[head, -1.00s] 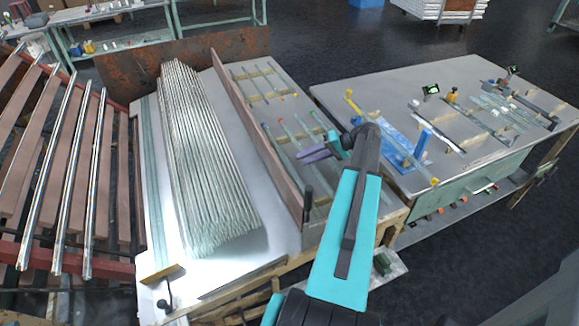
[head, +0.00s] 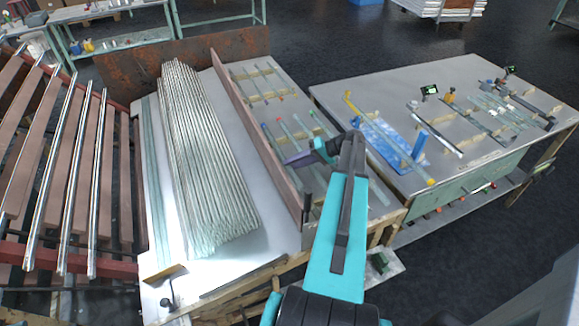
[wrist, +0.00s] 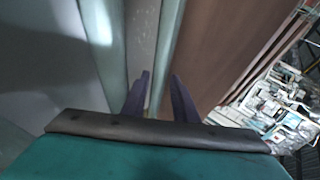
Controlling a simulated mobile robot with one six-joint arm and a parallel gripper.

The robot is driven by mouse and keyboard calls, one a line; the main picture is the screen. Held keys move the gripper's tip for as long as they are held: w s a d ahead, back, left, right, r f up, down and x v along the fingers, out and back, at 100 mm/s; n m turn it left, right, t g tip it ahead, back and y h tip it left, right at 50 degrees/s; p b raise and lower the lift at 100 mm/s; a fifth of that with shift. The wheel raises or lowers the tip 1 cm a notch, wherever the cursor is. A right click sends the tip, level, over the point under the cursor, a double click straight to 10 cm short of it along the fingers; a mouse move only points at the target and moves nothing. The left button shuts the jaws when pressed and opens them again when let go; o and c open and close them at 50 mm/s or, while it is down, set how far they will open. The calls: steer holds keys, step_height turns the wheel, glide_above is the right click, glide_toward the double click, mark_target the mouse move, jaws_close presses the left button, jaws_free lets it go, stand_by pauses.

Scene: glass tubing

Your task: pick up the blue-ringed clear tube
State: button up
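The blue-ringed clear tube (head: 272,139) lies on the middle table, its blue-marked end at the far left of a short row of tubes. Its nearer part is hard to make out past my gripper. My gripper (head: 288,162) is low over this row, with its purple fingers pointing left. In the wrist view, the two fingers (wrist: 160,95) stand apart with a gap between them. A pale greenish tube (wrist: 168,35) runs down toward this gap; I see no ring on it there. I cannot tell whether the fingers touch it.
A brown upright board (head: 245,125) runs close along the left of the row. Beyond it lies a large stack of clear tubes (head: 200,150). Red-ended (head: 285,125) and green-ended (head: 318,120) tubes lie to the right. A right-hand table (head: 375,95) holds a blue fixture.

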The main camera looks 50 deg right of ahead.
steer(key=shift+f, duration=0.15)
stand_by(0.3)
jaws_close()
steer(key=shift+r, duration=0.2)
step_height(320, 180, up, 18)
steer(key=b, duration=0.4)
steer(key=shift+f, duration=0.15)
stand_by(0.4)
stand_by(0.5)
